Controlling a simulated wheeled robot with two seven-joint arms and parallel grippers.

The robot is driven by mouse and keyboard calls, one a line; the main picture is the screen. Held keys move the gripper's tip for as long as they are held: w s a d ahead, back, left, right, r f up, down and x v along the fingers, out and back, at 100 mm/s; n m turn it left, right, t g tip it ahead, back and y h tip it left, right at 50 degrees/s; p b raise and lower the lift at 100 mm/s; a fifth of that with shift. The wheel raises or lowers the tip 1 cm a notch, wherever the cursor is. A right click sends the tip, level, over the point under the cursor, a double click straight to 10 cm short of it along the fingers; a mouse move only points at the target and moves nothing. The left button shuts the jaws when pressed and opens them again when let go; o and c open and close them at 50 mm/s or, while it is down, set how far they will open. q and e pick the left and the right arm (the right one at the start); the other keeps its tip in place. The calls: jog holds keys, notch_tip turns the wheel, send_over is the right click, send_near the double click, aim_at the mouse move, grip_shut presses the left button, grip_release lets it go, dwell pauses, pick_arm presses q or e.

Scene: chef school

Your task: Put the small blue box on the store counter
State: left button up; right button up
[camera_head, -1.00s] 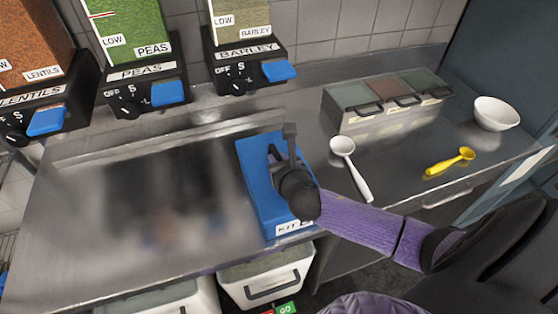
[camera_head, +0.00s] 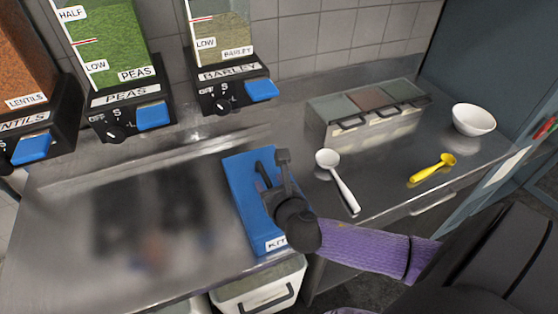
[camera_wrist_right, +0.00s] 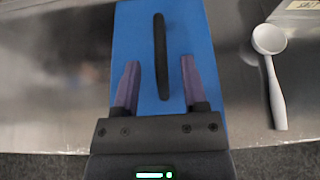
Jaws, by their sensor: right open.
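The blue box (camera_head: 242,190) lies on the steel counter (camera_head: 60,235), with a dark handle on its top and a white label partly reading "KIT" on its front edge. My right gripper (camera_head: 272,168) is over the box in the head view and hides part of it. In the right wrist view the box (camera_wrist_right: 195,25) lies beneath the fingers, and its black handle (camera_wrist_right: 160,55) runs lengthwise between the two open fingertips (camera_wrist_right: 160,72). I cannot tell whether the fingers touch the box. My left gripper is not in view.
A white scoop (camera_head: 343,185) lies right of the box, with a yellow scoop (camera_head: 432,170) farther right. A white bowl (camera_head: 474,120) and a lidded condiment holder (camera_head: 370,125) stand behind. Lentil, pea (camera_head: 120,110) and barley (camera_head: 230,85) dispensers hang along the wall. The counter's left is clear.

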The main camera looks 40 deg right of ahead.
jog(key=p+v, duration=0.1)
jog(key=v, duration=0.6)
jog(key=shift+s+a+r, duration=0.1)
jog(key=shift+s+r, duration=0.1)
jog(key=shift+s, duration=0.15)
